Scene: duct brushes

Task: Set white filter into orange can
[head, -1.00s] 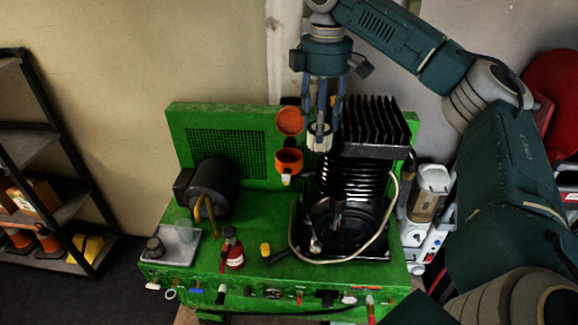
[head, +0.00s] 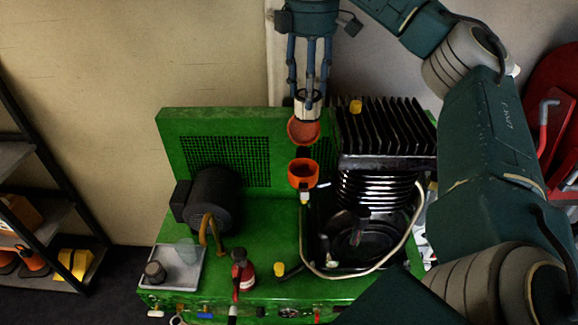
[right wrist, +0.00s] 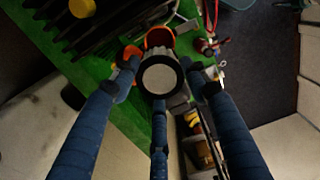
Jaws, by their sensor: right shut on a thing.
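The white filter (head: 307,107), a short pale cylinder with a dark band, is held upright in my right gripper (head: 308,94). The three fingers are shut around it. In the right wrist view its round pale end (right wrist: 160,76) faces the camera between the fingers. The orange can (head: 302,173) is open at the top and stands at the green machine's back panel. Its round orange lid (head: 303,132) is raised above it, partly covered by the filter. The filter is apart from the can and higher in the picture. My left gripper is not in view.
The green machine (head: 245,257) carries a black finned block (head: 388,130) just right of the can and a dark motor (head: 212,200) to the left. A grey tray (head: 190,277) and a red bottle (head: 243,273) are at the front. A dark shelf (head: 55,190) stands left.

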